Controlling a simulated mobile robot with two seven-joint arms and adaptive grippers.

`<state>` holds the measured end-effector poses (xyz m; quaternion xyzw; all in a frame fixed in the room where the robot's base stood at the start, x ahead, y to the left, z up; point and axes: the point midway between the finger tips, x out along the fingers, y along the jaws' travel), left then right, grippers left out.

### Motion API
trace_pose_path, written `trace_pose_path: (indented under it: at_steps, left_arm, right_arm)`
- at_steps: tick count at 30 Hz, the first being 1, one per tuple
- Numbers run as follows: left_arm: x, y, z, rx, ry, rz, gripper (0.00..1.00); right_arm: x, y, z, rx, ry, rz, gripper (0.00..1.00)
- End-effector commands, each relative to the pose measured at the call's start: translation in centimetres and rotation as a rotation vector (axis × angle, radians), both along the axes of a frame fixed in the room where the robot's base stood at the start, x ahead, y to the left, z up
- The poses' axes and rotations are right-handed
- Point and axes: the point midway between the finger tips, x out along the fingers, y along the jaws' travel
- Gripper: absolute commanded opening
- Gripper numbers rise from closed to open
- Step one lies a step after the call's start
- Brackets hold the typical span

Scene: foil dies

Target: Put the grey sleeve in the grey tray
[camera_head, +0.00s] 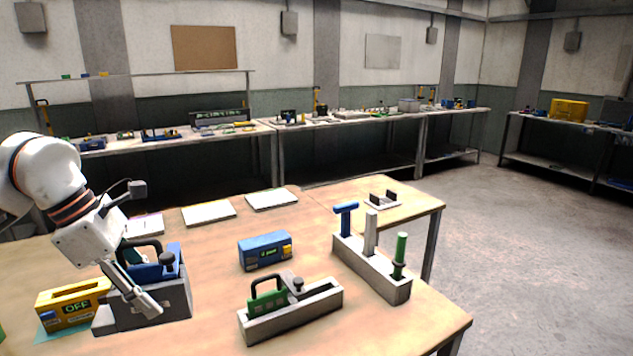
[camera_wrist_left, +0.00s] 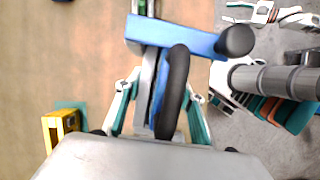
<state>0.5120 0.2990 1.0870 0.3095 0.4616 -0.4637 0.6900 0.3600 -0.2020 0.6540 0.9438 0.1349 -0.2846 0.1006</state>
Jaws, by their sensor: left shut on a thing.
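My left gripper (camera_head: 140,290) reaches down from the left over a grey block (camera_head: 120,318). A blue die (camera_head: 158,270) with a black loop handle and knob sits at this block. In the left wrist view my left gripper (camera_wrist_left: 160,100) is shut, its teal-padded fingers on both sides of the blue die (camera_wrist_left: 175,38) and handle; the contact is partly hidden. A grey upright post (camera_head: 371,233), possibly the grey sleeve, stands in a long rack (camera_head: 372,275) between a blue and a green tool. Pale flat pads or trays (camera_head: 208,213) lie at the back; I cannot tell which is the grey tray.
A yellow box (camera_head: 70,300) reading OFF stands left of the block. A blue box (camera_head: 265,250) and a green die (camera_head: 268,298) in a grey holder stand mid-table. A small stand with black uprights (camera_head: 383,199) is at the back right. Free wood lies between them.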

Motion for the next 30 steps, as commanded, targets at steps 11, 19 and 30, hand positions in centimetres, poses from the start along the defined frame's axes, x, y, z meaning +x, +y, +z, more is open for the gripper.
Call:
trace_pose_path:
  at_steps: [11,19,30]
  left_arm:
    - [-0.8,-3.6,-4.6,-0.001,-0.001,-0.613,0.1]
    - [-1.6,-5.2,-7.7,0.0,0.0,-1.047,0.1]
    - [-2.9,-5.9,-11.6,0.002,0.002,-1.641,0.1]
  right_arm:
    - [0.0,0.0,0.0,0.0,0.0,0.0,0.4]
    - [0.1,0.0,0.2,0.001,-0.004,0.0,0.4]
    - [0.1,0.0,0.3,0.001,-0.005,0.0,0.4]
